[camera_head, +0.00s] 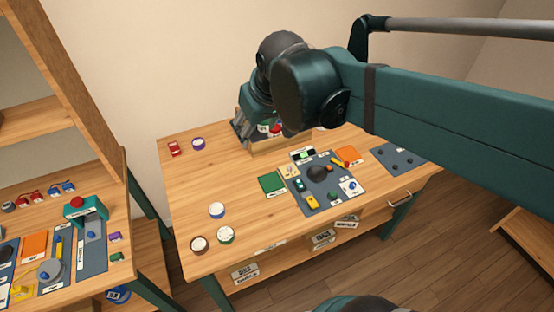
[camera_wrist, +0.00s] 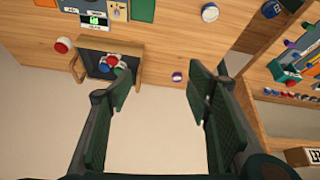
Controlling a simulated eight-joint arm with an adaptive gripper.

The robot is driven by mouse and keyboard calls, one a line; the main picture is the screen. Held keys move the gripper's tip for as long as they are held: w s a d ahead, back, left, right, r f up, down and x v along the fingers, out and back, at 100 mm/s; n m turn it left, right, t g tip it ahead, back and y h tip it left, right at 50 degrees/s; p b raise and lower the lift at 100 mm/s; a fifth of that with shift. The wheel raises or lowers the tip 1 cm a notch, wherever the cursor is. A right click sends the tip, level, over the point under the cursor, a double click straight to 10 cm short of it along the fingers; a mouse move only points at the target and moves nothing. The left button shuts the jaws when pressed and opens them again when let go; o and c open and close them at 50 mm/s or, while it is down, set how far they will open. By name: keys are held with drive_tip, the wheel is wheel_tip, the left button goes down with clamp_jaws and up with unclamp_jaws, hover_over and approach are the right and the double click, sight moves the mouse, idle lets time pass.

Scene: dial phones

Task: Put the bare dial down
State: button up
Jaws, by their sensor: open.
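Several round dials with pale faces lie on the wooden table: a purple-rimmed one (camera_head: 198,143) at the back left, a blue one (camera_head: 217,209), a green one (camera_head: 226,234) and a brown one (camera_head: 199,244) at the front left. I cannot tell which is the bare dial.
A wooden box (camera_head: 284,147) with red, blue and white round pieces stands beneath my wrist. A red item (camera_head: 174,148) sits at the back left. A dark panel (camera_head: 325,188) with several parts lies right of centre. Another cluttered bench stands left.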

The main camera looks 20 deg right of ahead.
drive_tip(key=s+d+f+m+t, duration=0.1)
drive_tip(key=s+f, duration=0.3)
drive_tip(key=s, duration=0.6)
drive_tip(key=shift+s+d+f+m+t, duration=0.25)
drive_tip(key=shift+d+f+m+t, duration=0.05)
drive_tip(key=shift+d+m, duration=0.1)
drive_tip(key=shift+f, duration=0.1)
idle(0.9)
